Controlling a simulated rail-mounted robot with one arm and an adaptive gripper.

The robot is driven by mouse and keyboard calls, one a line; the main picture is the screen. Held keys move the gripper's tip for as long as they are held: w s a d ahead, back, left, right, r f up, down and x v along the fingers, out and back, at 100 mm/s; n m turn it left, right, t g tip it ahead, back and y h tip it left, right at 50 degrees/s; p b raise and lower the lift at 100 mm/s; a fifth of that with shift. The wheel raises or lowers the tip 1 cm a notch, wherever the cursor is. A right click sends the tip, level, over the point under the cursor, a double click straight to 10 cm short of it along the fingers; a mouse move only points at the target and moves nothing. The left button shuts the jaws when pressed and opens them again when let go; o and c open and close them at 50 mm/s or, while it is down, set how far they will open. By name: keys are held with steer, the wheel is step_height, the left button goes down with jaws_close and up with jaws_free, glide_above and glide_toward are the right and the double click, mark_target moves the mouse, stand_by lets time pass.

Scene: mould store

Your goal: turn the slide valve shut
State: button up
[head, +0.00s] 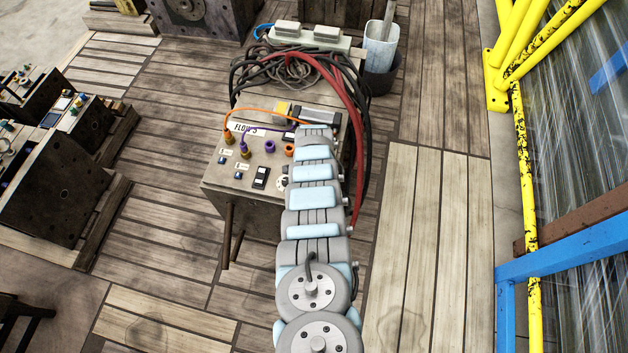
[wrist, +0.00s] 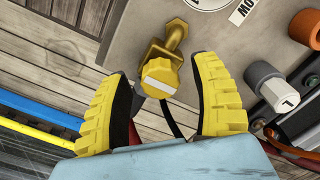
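A yellow knob with a white stripe (wrist: 160,80), which looks like the slide valve's handle, sits on a brass fitting (wrist: 172,38) at the edge of a grey-beige metal panel in the wrist view. The stripe runs nearly level in the picture. My gripper (wrist: 161,70) is open, with one yellow ridged finger on each side of the knob. Gaps show between the knob and both fingers, so it is not gripped. In the head view my arm reaches over the mould block (head: 222,190) and hides the knob and my gripper.
Orange and grey-white connectors (wrist: 264,80) stand on the panel to the right of my gripper. Black and red hoses (head: 347,105) hang over the block's far and right sides. A yellow guard frame (head: 525,150) stands farther right. Wooden floor (head: 425,230) lies clear between.

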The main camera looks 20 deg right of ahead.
steer(key=shift+r, duration=0.1)
stand_by(0.3)
steer(key=shift+d+r, duration=0.1)
steer(key=shift+r, duration=1.55)
steer(key=shift+w+r, duration=0.1)
steer(key=shift+r, duration=4.15)
